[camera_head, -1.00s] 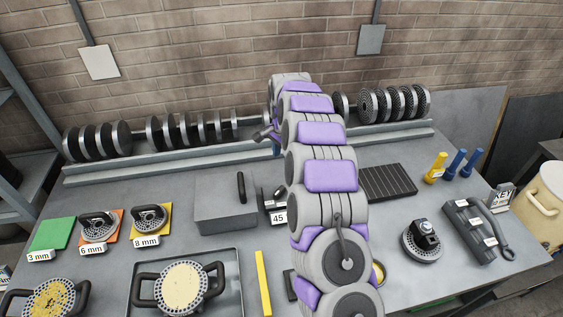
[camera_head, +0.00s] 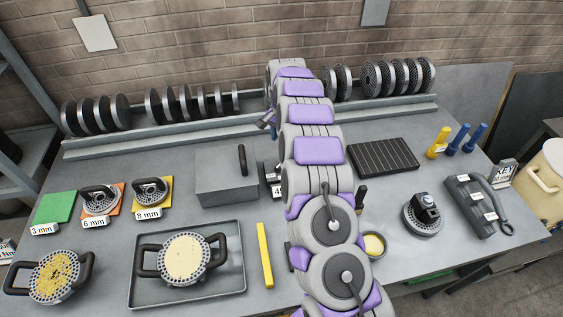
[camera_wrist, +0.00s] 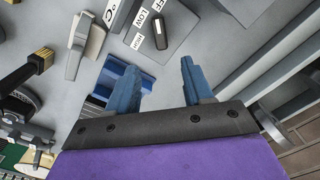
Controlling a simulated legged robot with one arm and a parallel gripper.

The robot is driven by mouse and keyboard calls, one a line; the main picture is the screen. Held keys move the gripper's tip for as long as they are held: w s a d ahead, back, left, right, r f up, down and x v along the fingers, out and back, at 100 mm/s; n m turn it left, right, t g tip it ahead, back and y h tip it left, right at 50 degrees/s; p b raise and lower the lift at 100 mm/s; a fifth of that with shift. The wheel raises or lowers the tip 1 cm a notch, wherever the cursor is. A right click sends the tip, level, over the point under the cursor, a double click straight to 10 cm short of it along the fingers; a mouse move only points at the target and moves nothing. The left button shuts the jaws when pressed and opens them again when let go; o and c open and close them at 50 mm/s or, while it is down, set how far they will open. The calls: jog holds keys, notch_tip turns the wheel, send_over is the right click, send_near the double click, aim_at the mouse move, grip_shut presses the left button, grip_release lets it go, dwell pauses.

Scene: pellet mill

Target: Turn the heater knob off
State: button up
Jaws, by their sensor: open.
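The heater knob (camera_wrist: 160,30) is black and elongated and sits on a grey plate (camera_wrist: 175,48) at the top of the wrist view. White labels beside it read HIGH (camera_wrist: 137,41) and LOW (camera_wrist: 150,18), with another cut at the top edge. I cannot tell which label the knob points to. My gripper (camera_wrist: 152,68) is open, its two blue fingers apart, with nothing between them. The knob lies beyond the fingertips, apart from them. In the head view my arm hides the knob and most of the gripper; a bluish part of it (camera_head: 267,122) shows.
A °C display (camera_wrist: 112,12) stands close to the knob. In the head view, a grey box with a black handle (camera_head: 228,185), a slotted dark block (camera_head: 383,156) and a tray (camera_head: 140,298) holding a die flank my arm. Rods of discs line the back.

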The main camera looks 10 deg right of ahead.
notch_tip(320, 180, down, 14)
jog(key=shift+a+r+b, duration=0.1)
jog(key=shift+b, duration=0.6)
jog(key=shift+c, duration=0.2)
